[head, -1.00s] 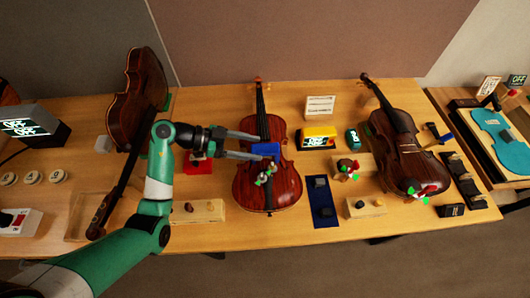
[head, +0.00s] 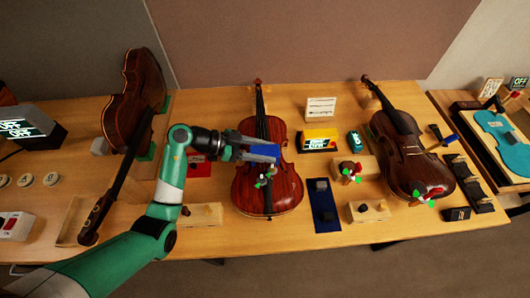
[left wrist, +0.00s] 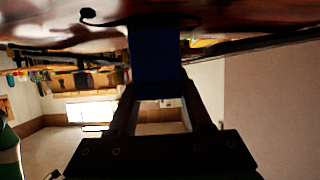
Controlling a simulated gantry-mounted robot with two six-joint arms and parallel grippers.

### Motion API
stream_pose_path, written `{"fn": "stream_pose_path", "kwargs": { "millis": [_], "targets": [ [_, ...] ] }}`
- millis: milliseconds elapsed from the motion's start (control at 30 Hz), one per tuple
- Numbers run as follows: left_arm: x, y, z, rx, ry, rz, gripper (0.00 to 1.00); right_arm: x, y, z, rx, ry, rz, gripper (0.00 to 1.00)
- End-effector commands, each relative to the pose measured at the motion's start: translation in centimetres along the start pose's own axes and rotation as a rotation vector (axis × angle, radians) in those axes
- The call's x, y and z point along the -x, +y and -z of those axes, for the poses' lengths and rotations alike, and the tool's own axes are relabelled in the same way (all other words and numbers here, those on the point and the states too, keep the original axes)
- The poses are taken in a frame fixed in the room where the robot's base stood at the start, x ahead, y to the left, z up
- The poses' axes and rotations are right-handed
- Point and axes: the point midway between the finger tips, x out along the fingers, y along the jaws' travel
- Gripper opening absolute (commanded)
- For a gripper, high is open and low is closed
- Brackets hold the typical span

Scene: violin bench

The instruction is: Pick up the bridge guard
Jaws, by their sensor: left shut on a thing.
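The blue bridge guard (head: 265,151) is over the middle of the centre violin (head: 287,188), which lies on the bench. My left gripper (head: 274,151) reaches in from the left and is shut on the guard. In the left wrist view the blue guard (left wrist: 155,60) stands between the two dark fingers, with the violin's body close beyond it. I cannot tell whether the guard is clear of the violin. My right gripper is not in view.
A second violin (head: 410,158) lies to the right, and another instrument (head: 140,105) stands at the left. A blue mat (head: 324,218) and a wooden block (head: 369,211) are near the front edge. A white card (head: 321,108) stands behind.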

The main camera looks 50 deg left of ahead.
Motion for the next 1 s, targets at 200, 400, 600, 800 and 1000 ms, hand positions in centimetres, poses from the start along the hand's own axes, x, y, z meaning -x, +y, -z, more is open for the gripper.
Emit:
{"fn": "stream_pose_path", "kwargs": {
  "millis": [200, 400, 600, 800, 1000],
  "targets": [
    [0.2, 0.0, 0.5, -0.001, 0.000, 0.000, 0.00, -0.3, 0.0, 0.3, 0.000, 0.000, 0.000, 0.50],
    [1.2, 0.0, 3.0, -0.002, 0.001, 0.000, 0.00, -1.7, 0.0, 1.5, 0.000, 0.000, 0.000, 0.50],
    [3.0, 2.6, 6.2, -0.003, 0.001, -0.001, 0.00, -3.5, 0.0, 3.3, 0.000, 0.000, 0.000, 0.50],
    [5.4, 7.6, 9.5, -0.001, 0.000, -0.003, 0.00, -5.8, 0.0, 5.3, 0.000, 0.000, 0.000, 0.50],
    [6.8, 12.1, 10.7, 0.000, 0.000, -0.002, 0.00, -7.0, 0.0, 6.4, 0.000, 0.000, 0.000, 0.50]
  ]
}}
